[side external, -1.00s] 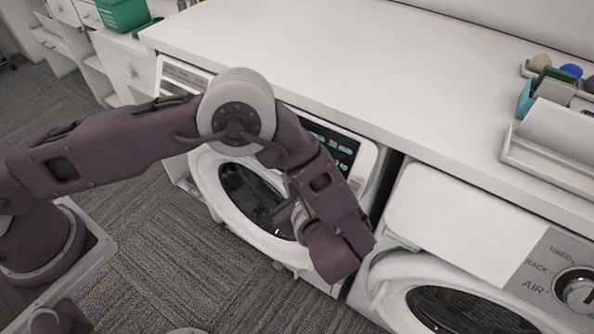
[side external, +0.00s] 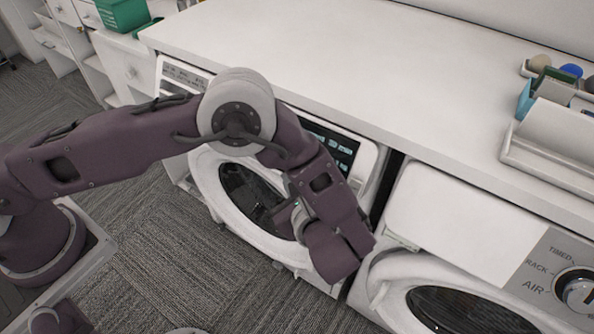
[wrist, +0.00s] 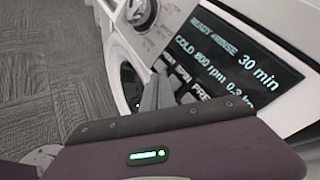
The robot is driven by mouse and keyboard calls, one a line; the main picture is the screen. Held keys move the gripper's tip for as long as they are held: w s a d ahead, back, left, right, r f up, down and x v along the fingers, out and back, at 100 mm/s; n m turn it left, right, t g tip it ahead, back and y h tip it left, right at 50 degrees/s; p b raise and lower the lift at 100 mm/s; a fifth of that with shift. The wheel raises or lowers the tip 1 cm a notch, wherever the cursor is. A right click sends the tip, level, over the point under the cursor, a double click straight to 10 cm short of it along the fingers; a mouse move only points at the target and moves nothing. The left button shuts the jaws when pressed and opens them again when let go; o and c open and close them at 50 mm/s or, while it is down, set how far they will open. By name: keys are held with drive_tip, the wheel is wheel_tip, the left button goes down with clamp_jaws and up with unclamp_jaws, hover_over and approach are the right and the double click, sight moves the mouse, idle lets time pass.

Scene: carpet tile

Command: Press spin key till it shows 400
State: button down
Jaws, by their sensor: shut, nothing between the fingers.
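The washing machine's dark display (wrist: 235,65) is in the wrist view, with lit text reading "30 min", "COLD" and an rpm figure that looks like 600 or 800. A row of key labels below it, one starting "PRE", is partly covered by my gripper (wrist: 157,92). In the side external view the display (side external: 338,150) shows beside my forearm, and my fingertips are hidden.
A silver dial (wrist: 140,13) is on the panel left of the display. The washer's round door (side external: 245,195) is below. A second machine with a dial (side external: 577,290) stands to the right. A white countertop (side external: 330,70) runs above both, with a tray (side external: 550,150) on it.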

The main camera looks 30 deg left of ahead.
idle(0.3)
drive_tip(key=shift+w+f, duration=0.2)
drive_tip(key=shift+w, duration=0.2)
drive_tip(key=shift+w+f, duration=0.15)
drive_tip(key=shift+w, duration=0.2)
idle(0.4)
idle(0.4)
drive_tip(key=shift+s+r, duration=0.35)
drive_tip(key=shift+s, duration=0.4)
drive_tip(key=s, duration=0.1)
drive_tip(key=s+r, duration=0.1)
drive_tip(key=s, duration=0.1)
drive_tip(key=s+r, duration=0.1)
drive_tip(key=shift+s+r, duration=0.15)
drive_tip(key=shift+s, duration=0.05)
idle(1.2)
